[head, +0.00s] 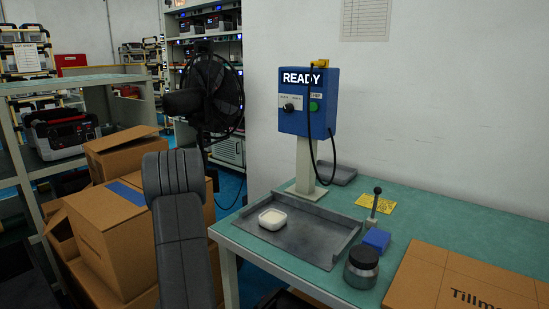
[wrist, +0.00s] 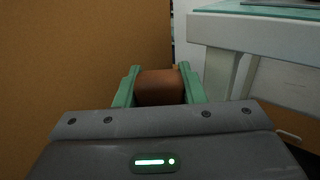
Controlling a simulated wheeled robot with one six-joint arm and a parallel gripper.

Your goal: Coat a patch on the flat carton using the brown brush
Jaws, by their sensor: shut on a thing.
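The flat carton (head: 465,285), brown and marked "Tillm…", lies at the front right of the green-topped table and is cut off by the picture's edge. In the wrist view my gripper (wrist: 159,76) has its two green fingers shut on a brown rounded piece, which I take to be the brown brush (wrist: 159,88). Its bristles and the rest of it are hidden. My gripper does not show in the head view, and the flat carton cannot be made out for sure in the wrist view.
A grey tray (head: 300,251) holds a white dish (head: 273,219). A dark-lidded jar (head: 361,268), a blue block (head: 376,240) and a blue READY box (head: 307,101) are on the table (head: 440,220). Stacked cartons (head: 112,225) stand left. A brown surface (wrist: 85,60) is close left of my gripper.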

